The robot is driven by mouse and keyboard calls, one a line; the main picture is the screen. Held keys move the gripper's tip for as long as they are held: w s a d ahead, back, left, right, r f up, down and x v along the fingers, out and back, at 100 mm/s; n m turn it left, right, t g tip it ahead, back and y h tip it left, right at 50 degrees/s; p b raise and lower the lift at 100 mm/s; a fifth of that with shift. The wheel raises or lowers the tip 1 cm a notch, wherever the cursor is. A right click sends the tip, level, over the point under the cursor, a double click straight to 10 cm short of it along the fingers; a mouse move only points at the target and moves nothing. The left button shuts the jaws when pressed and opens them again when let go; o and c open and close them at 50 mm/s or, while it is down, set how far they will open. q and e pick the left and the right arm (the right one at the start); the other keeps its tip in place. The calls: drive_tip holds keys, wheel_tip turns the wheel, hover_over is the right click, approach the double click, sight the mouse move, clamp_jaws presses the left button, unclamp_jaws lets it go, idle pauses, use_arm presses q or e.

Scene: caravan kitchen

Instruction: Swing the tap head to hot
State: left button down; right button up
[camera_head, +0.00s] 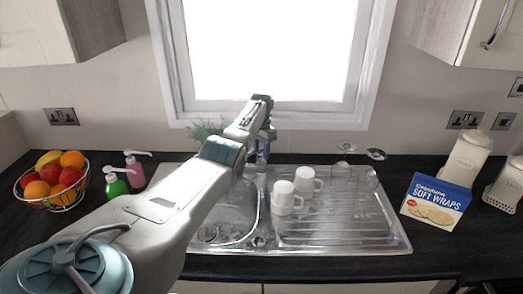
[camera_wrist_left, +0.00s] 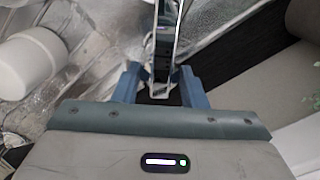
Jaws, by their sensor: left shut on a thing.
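My left arm reaches across the sink to the back, and its gripper (camera_head: 266,134) is at the tap behind the basin. The tap (camera_head: 261,159) shows only in part in the head view, below the gripper, and my arm hides the rest. In the left wrist view the blue fingers of the left gripper (camera_wrist_left: 160,84) are on either side of the shiny metal tap head (camera_wrist_left: 166,42), shut on it. Its hot and cold marks cannot be made out. My right gripper is not in view.
The steel sink (camera_head: 340,240) has white mugs (camera_head: 285,200) standing right of the basin. Green (camera_head: 115,183) and pink (camera_head: 135,172) pump bottles and a fruit basket (camera_head: 52,182) are at left. A wraps box (camera_head: 435,203) stands at right. The window frame (camera_head: 320,116) is behind the gripper.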

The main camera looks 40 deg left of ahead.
sight(262, 148)
use_arm(q)
drive_tip(key=shift+r, duration=0.1)
drive_tip(key=c, duration=0.9)
unclamp_jaws()
drive_tip(key=shift+o, duration=0.2)
drive_tip(key=shift+r, duration=0.15)
wheel_tip(262, 148, up, 10)
drive_tip(key=b, duration=0.3)
drive_tip(key=shift+f, duration=0.2)
drive_tip(key=shift+r, duration=0.45)
